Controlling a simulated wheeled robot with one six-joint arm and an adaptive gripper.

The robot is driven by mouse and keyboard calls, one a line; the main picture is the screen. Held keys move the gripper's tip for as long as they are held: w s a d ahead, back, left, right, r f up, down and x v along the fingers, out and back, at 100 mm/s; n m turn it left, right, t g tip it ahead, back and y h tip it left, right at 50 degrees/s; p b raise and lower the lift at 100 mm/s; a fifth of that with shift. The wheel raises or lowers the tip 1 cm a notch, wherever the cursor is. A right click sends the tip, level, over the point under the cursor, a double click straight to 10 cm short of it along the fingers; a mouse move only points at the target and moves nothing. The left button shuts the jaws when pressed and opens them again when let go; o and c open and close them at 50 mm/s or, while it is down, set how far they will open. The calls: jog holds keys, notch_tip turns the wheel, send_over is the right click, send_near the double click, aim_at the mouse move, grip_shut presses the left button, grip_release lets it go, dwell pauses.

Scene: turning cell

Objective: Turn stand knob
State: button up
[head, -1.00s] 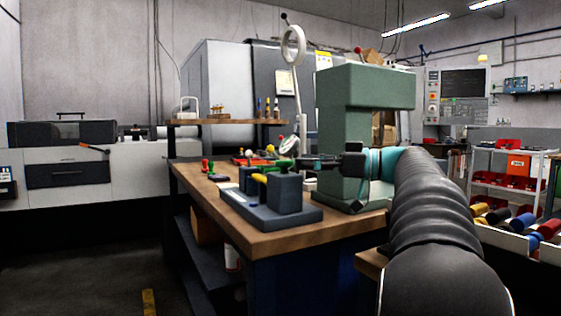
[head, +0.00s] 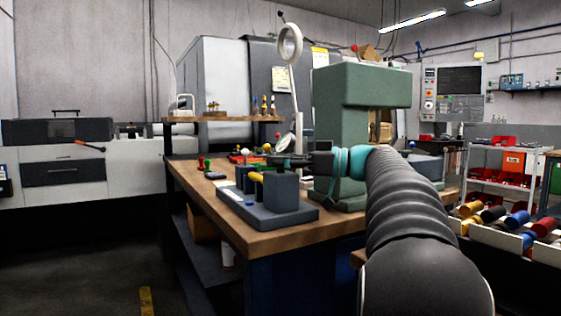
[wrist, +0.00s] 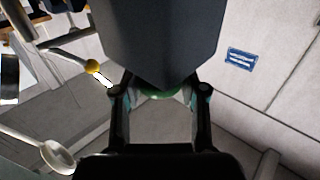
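My gripper (head: 262,159) reaches left across the bench, just above and behind the blue-grey fixture (head: 286,194) in the head view. In the wrist view, its two fingers (wrist: 160,92) stand wide apart. A green rounded edge (wrist: 160,95) shows between them, mostly hidden by a large dark grey block (wrist: 160,35). I cannot tell whether the green part is the stand knob or whether the fingers touch it.
A green press-like frame (head: 330,120) stands close behind my wrist. A ring magnifier (head: 290,42) rises above; a white ring (wrist: 58,156) shows lower left in the wrist view. A yellow ball on a rod (wrist: 92,66) is near the left finger. The wooden bench (head: 225,222) has clear front edge space.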

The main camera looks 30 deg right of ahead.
jog(key=shift+f+m+t+h+b, duration=0.3)
jog(key=shift+t+b, duration=0.1)
jog(key=shift+b, duration=0.95)
jog(key=m+t+h+b, duration=0.1)
jog(key=b, duration=0.1)
jog(key=shift+b, duration=0.35)
jog(key=shift+m+t+h+b, duration=0.5)
jog(key=shift+h+b, duration=0.2)
jog(key=shift+b, duration=0.25)
jog(key=shift+r+m+h+b, duration=0.3)
jog(key=shift+h+b, duration=0.05)
jog(key=shift+h, duration=0.05)
jog(key=o, duration=1.1)
